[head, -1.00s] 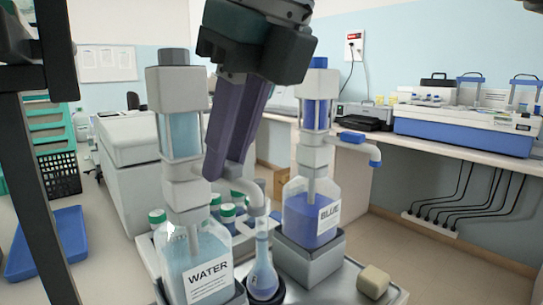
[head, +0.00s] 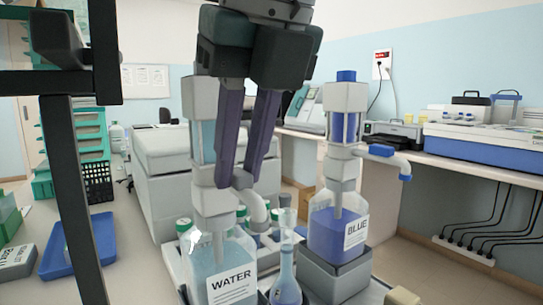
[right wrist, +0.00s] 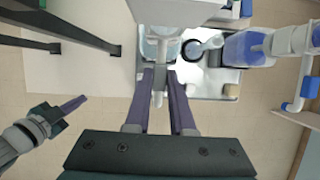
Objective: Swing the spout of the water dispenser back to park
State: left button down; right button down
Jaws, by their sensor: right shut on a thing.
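The water dispenser is a clear bottle labelled WATER (head: 230,285) with a pale pump head and a curved light-grey spout (head: 257,206). My right gripper (head: 237,183) is shut on the spout, with its purple fingers on either side of it. In the right wrist view the spout (right wrist: 158,98) shows between the fingers (right wrist: 163,88). A glass flask (head: 286,278) stands beside the bottle; the spout's end is left of its neck in the head view. My left gripper (right wrist: 70,105) shows at the left of the right wrist view; its opening is unclear.
The blue dispenser (head: 336,230) stands to the right, its own spout (head: 385,154) pointing right. Several green-capped bottles (head: 184,226) stand behind the water bottle. A pale block (head: 402,297) lies at the front right. A blue tray (head: 80,246) lies at the left.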

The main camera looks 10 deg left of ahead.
jog(key=c, duration=0.8)
grip_release()
jog(key=shift+o, duration=0.2)
jog(key=p+v, duration=0.3)
jog(key=v, duration=0.7)
jog(key=shift+s, duration=0.1)
